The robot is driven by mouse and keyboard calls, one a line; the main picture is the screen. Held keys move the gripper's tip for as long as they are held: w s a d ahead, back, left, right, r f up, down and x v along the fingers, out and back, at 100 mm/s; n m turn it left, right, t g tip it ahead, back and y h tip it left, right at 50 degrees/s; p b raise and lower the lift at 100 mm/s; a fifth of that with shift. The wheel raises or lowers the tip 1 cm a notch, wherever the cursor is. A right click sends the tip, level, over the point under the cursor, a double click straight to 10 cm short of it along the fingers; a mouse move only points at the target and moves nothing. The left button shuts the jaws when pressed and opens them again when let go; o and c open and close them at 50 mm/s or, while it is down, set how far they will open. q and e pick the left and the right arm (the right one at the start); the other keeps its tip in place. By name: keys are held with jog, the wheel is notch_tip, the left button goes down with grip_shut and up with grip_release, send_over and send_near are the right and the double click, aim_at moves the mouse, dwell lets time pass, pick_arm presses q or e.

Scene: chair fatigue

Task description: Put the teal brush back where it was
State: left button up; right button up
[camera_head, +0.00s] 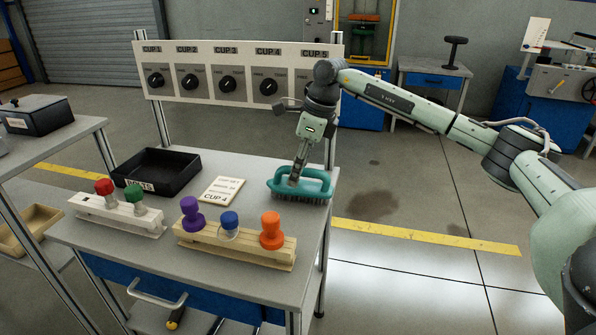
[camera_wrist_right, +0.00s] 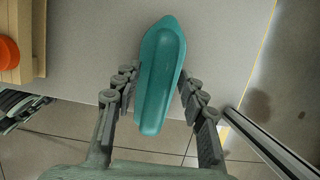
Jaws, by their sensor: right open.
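The teal brush (camera_head: 316,189) sits near the right edge of the grey table (camera_head: 258,173), dark bristles down, its looped handle on top. It also shows in the right wrist view (camera_wrist_right: 160,75), its long teal top lying between the two fingers. My right gripper (camera_head: 295,181) reaches down at the brush handle. Its fingers (camera_wrist_right: 158,92) are open, one on either side of the handle, with a gap visible beside at least the right finger. My left gripper is not in view.
A black tray (camera_head: 157,174) and a card reading CUP 4 (camera_head: 223,189) lie left of the brush. Wooden racks (camera_head: 236,245) with coloured knobs stand along the front. A panel of labelled dials (camera_head: 228,75) rises behind the table. Bare tabletop lies around the card.

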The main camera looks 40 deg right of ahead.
jog(key=v, duration=1.1)
jog(key=shift+r, duration=0.25)
jog(key=shift+d, duration=0.1)
